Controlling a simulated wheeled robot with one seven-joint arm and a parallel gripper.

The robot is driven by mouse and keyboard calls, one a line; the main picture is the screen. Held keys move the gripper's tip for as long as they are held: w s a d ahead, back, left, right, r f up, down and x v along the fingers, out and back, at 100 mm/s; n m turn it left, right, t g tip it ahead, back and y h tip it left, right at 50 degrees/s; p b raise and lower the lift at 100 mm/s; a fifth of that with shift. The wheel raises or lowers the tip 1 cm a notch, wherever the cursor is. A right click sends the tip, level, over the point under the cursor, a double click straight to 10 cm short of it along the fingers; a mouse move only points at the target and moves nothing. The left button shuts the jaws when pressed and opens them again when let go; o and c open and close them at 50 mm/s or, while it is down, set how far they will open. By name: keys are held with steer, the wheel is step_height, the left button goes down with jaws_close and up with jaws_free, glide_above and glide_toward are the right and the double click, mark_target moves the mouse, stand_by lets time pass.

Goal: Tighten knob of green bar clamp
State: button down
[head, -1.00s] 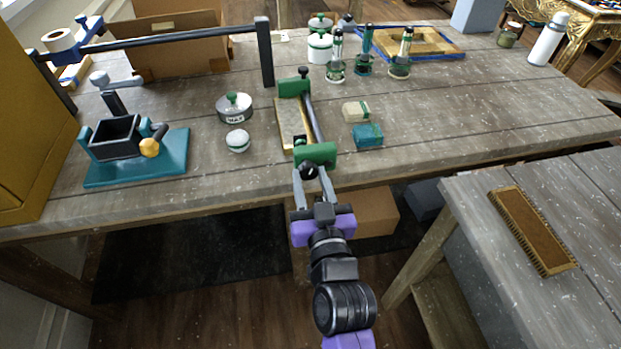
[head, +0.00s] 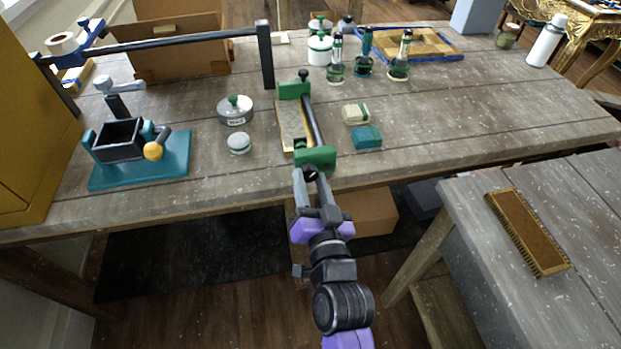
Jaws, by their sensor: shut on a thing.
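The green bar clamp (head: 315,158) lies on the grey wooden table, with green end blocks and a dark bar running away from me. Light wooden board (head: 290,128) lies along the left of the bar, between the end blocks. A small dark knob (head: 303,74) shows at the far end. The near knob (head: 310,172) is dark and sits at the table's front edge, partly hidden by the fingers. My gripper (head: 311,178) reaches it from the front, with its grey fingers shut on this near knob.
A teal-based fixture (head: 140,172) stands at the left. A lidded tin (head: 235,110) and a white-green round piece (head: 238,143) lie left of the clamp; two small blocks (head: 367,138) lie right. Green-black bottles (head: 364,62) stand behind. A brush (head: 527,232) lies on the right table.

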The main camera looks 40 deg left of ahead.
steer(key=shift+m+p, duration=0.35)
steer(key=shift+m, duration=0.75)
steer(key=c, duration=0.9)
jaws_free()
steer(key=shift+s+d, duration=0.1)
steer(key=shift+d, duration=0.05)
steer(key=b+v, duration=0.1)
steer(key=v, duration=0.6)
steer(key=shift+s+d+b, duration=0.2)
steer(key=shift+b, duration=0.1)
